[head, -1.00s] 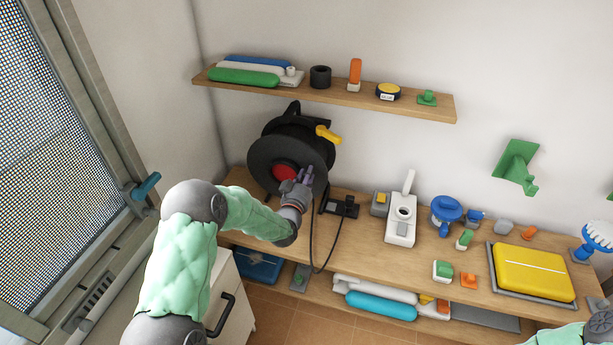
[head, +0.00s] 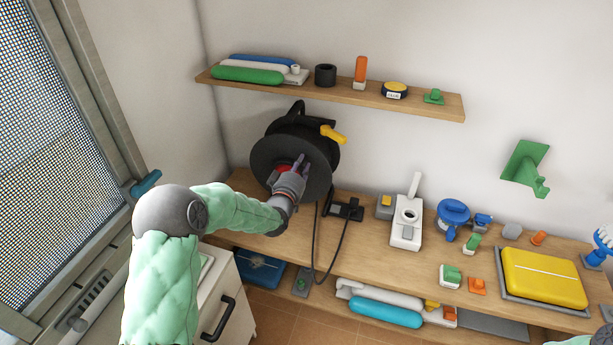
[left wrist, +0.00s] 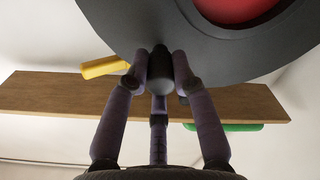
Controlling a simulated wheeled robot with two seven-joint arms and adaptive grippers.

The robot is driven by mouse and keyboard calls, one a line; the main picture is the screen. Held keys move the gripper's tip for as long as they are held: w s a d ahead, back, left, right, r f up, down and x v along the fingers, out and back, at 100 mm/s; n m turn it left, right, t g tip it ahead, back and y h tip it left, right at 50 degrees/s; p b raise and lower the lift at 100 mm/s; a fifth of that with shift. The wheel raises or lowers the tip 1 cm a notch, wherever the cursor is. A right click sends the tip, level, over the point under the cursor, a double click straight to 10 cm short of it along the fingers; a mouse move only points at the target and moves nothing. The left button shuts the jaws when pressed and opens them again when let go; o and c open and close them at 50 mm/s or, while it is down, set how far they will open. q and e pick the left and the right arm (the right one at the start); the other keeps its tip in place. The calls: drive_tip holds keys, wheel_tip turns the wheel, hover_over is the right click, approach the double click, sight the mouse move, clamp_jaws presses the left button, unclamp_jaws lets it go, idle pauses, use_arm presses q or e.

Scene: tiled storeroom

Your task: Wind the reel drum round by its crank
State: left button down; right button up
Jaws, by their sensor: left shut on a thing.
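The black cable reel drum (head: 262,155) stands upright at the left end of the bench, with a red hub (head: 281,168). My left gripper (head: 299,164) is in front of the drum's face and partly covers the hub. In the left wrist view its purple-grey fingers (left wrist: 160,80) close around a dark rounded knob (left wrist: 159,62), the crank handle, beside the drum's flange (left wrist: 190,45). The red hub (left wrist: 235,8) shows at the top there. The crank's arm is hidden in the head view. My right gripper is not in view.
A yellow lever (head: 333,134) sticks out at the reel's upper right. A wall shelf (head: 420,104) with small items hangs above it. A black cable (head: 316,240) hangs over the bench's front. A white device (head: 406,228) and a yellow case (head: 542,277) stand farther right.

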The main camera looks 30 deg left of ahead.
sight(287, 147)
use_arm(q)
drive_tip(key=a+n, duration=0.1)
drive_tip(key=n+b, duration=0.1)
drive_tip(key=a+r+n+b, duration=0.1)
drive_tip(key=shift+s+a+r, duration=0.1)
drive_tip(key=shift+s+a, duration=0.2)
drive_tip(key=n, duration=0.1)
drive_tip(key=a+b, duration=0.1)
drive_tip(key=a+n+b, duration=0.1)
drive_tip(key=shift+s+a+r+n, duration=0.15)
drive_tip(key=shift+s+r+n, duration=0.1)
drive_tip(key=shift+s+n, duration=0.05)
drive_tip(key=shift+s+a+r+b, duration=0.15)
drive_tip(key=shift+a+b, duration=0.25)
drive_tip(key=shift+a, duration=0.2)
drive_tip(key=shift+a, duration=0.1)
drive_tip(key=c, duration=1)
unclamp_jaws()
drive_tip(key=shift+a, duration=0.1)
drive_tip(key=shift+c, duration=0.2)
drive_tip(key=shift+s, duration=0.15)
drive_tip(key=v, duration=1.1)
drive_tip(key=shift+s+d, duration=0.25)
drive_tip(key=shift+s, duration=0.1)
